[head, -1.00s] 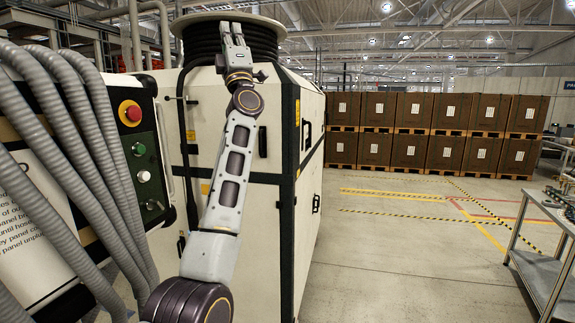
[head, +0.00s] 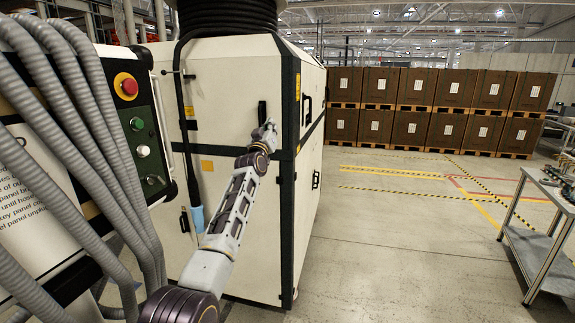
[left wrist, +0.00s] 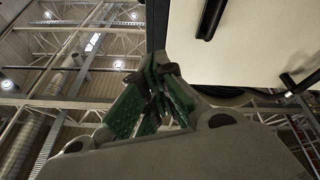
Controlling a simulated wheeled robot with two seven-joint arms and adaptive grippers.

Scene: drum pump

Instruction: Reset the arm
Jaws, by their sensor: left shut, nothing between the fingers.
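My left gripper (head: 266,132) is shut and empty. In the head view it is at the end of my raised left arm, in front of the upper part of the white cabinet (head: 230,85), close to a black door handle in the picture. I cannot tell whether it touches the cabinet. In the left wrist view the green-padded fingers (left wrist: 152,95) are together, with the ceiling and the cabinet behind them. My right gripper is in neither view.
A control panel (head: 142,125) with a red button (head: 128,87) and grey ribbed hoses (head: 75,130) stand at left. A black hose with a blue end (head: 197,218) hangs on the cabinet. A metal cart (head: 540,240) is at right; boxes (head: 420,90) stand behind open floor.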

